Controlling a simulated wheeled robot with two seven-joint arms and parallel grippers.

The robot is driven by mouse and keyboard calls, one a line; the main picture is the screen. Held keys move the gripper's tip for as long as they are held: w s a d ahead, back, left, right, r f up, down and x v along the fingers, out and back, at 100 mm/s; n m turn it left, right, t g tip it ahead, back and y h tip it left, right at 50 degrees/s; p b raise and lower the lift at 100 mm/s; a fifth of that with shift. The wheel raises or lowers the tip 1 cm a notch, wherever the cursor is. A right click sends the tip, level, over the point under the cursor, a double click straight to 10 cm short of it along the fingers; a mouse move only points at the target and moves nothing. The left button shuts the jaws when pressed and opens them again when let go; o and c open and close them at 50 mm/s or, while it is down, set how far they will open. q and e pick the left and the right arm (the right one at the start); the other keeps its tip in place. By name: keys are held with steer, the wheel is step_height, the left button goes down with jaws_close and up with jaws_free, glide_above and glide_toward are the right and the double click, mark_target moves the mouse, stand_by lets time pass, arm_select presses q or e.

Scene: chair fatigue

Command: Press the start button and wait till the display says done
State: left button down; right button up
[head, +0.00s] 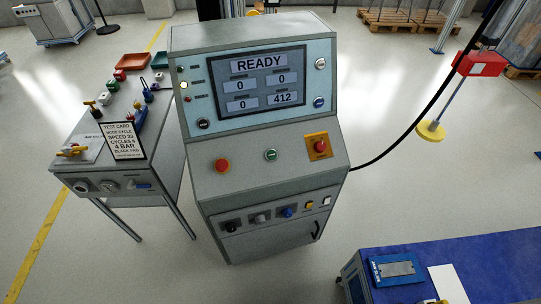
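The grey control console (265,190) stands upright in the middle of the head view. Its display (255,82) reads READY, with number fields 0, 0, 0 and 412 below. On the sloped panel sit a green button (271,155), which looks like the start button, a red button (223,165) to its left and a red emergency-stop knob (320,147) on a yellow plate to its right. The button labels are too small to read. Neither of my grippers is in view.
A side table (165,180) with valves, knobs and a test card (123,140) stands close on the left. A blue-topped bench (500,265) is at lower right. A black cable (410,130) runs from the console's right side. Floor before the console is clear.

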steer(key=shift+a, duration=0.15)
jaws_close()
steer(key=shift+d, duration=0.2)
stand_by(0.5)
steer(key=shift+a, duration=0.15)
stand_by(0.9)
